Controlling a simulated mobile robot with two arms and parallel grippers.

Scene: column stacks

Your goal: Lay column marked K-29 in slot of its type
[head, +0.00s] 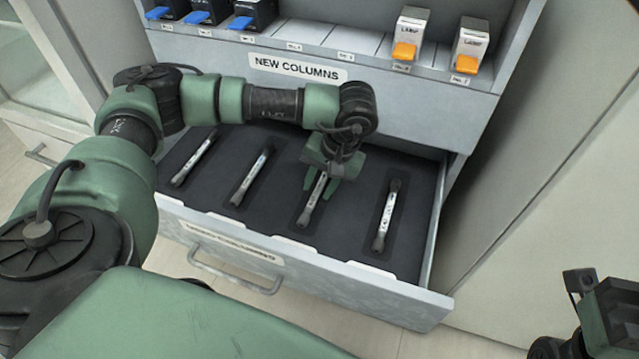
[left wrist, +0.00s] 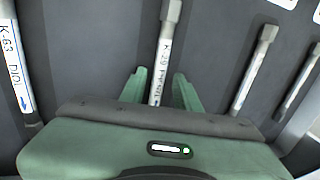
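The column marked K-29 (left wrist: 162,60) reads "K-29 PHENYL" in the left wrist view. It is a slim silver rod with dark ends, and in the head view it is the third column from the left (head: 312,205), lying in the open drawer (head: 270,190). My left gripper (head: 322,182) is above it, pointing down. The left wrist view shows its green fingers (left wrist: 160,88) apart on either side of the column, with gaps. The column marked K-63 DIOL (left wrist: 15,60) lies beside it, the rightmost in the head view (head: 386,215). My right gripper's fingers are out of view.
Two more columns lie to the left in the drawer (head: 195,158) (head: 252,175); their labels are unreadable.

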